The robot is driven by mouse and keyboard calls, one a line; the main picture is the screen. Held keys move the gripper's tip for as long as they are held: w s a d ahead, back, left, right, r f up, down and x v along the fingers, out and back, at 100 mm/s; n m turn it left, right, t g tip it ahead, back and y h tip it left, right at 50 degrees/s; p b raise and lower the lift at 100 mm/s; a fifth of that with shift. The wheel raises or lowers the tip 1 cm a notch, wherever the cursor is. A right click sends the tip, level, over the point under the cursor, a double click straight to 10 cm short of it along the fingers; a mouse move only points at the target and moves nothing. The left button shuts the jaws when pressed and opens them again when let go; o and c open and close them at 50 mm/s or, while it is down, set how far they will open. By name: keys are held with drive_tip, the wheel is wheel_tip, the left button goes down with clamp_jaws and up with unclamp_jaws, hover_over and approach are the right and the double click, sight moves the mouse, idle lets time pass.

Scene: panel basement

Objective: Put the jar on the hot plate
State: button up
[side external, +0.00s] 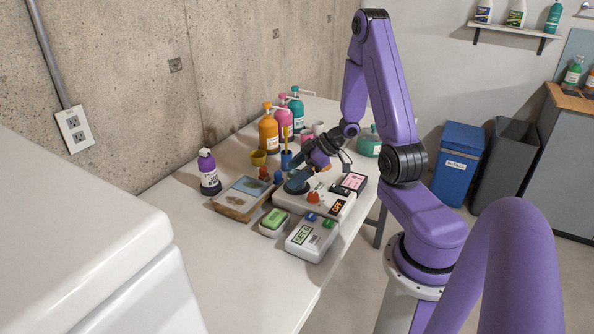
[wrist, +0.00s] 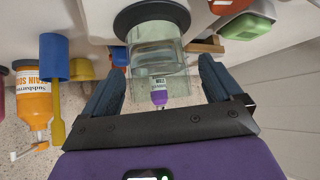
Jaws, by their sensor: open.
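A clear glass jar (wrist: 158,56) shows in the wrist view, which is upside down. It stands upright over a dark round disc (wrist: 150,14), the top of the hot plate, and appears to rest on it. In the side view the hot plate (side external: 288,202) is a white box with an orange knob and a display reading OFF. My gripper (wrist: 162,78) is open, with one dark finger on each side of the jar and gaps visible. In the side view my gripper (side external: 300,179) is low at the disc, and the jar is hard to make out there.
A scale (side external: 312,240), a green soap dish (side external: 274,221) and a framed board (side external: 241,198) lie in front. A purple bottle (side external: 208,173) stands left; an orange bottle (side external: 269,132) and other bottles stand behind. The table's near left part is clear.

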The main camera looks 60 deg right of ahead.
drive_tip(key=shift+r, duration=0.2)
drive_tip(key=v, duration=1.2)
drive_tip(key=w+a+r+n+h, duration=0.2)
drive_tip(key=w+a+r+h, duration=0.1)
drive_tip(key=w+a, duration=0.5)
drive_tip(key=a+r+h, duration=0.1)
drive_tip(key=a, duration=0.7)
drive_tip(key=s+a+n+g, duration=0.2)
drive_tip(key=s+a, duration=0.4)
drive_tip(key=s, duration=0.6)
drive_tip(key=s+a+n+g, duration=0.2)
drive_tip(key=s+a+g, duration=0.3)
drive_tip(key=s, duration=0.6)
drive_tip(key=shift+s+a+n+g, duration=0.3)
drive_tip(key=shift+s+a+n, duration=0.1)
drive_tip(key=shift+a, duration=0.6)
